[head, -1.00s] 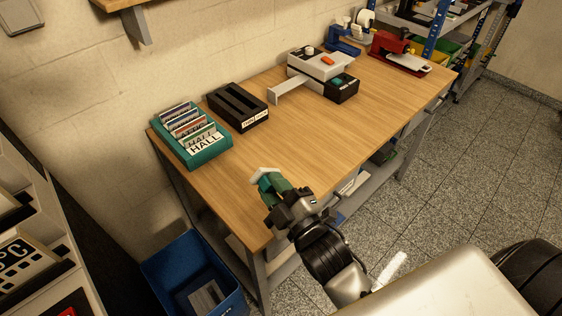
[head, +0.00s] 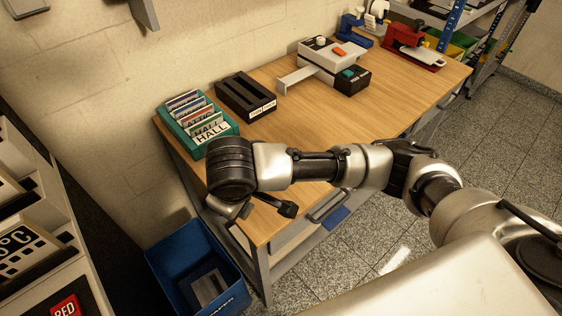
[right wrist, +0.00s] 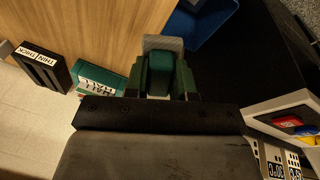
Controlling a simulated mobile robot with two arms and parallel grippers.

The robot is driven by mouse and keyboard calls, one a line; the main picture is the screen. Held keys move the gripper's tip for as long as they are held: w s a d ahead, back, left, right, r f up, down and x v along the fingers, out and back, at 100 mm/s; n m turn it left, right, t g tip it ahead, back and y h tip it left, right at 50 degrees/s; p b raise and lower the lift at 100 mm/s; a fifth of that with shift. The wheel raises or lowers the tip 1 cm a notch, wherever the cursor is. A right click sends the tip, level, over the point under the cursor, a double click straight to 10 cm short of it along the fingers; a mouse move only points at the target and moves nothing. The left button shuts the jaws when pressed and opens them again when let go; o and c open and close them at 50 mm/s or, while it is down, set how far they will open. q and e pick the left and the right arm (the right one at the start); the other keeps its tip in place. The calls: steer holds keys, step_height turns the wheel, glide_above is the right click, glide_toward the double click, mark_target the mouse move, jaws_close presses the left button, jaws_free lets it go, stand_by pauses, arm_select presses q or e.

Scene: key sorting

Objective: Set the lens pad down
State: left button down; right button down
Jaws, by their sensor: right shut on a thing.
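My right gripper (right wrist: 165,80) is shut on what I take to be the lens pad, a teal piece with a pale grey end (right wrist: 163,43) that sticks out past the green fingers in the right wrist view. In the head view my right arm reaches in from the right across the front of the bench (head: 385,112). Its dark wrist is near the bench's left end, and the fingers and pad cannot be made out there. My left gripper is not in view.
A teal card holder (head: 228,133) with a HALL card and a black two-slot box (head: 246,95) stand at the bench's back left. A blue bin (head: 165,262) is on the floor below. The bench's middle is clear. A grey-white machine (head: 325,62) stands farther back.

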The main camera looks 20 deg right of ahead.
steer(key=s+d+m+g, duration=0.15)
steer(key=d+m, duration=0.25)
steer(key=d, duration=0.7)
steer(key=shift+g, duration=0.35)
steer(key=w+f, duration=0.2)
steer(key=w, duration=0.1)
steer(key=w+f, duration=0.2)
steer(key=w, duration=0.2)
steer(key=w+f, duration=0.3)
steer(key=w, duration=0.1)
steer(key=shift+w+a+f, duration=0.1)
steer(key=shift+w+a, duration=0.15)
steer(key=shift+a, duration=0.1)
steer(key=shift+f, duration=2.05)
steer(key=c, duration=0.9)
jaws_free()
steer(key=shift+c, duration=0.2)
step_height(320, 180, up, 12)
steer(key=shift+s+d, duration=0.2)
steer(key=shift+s, duration=0.1)
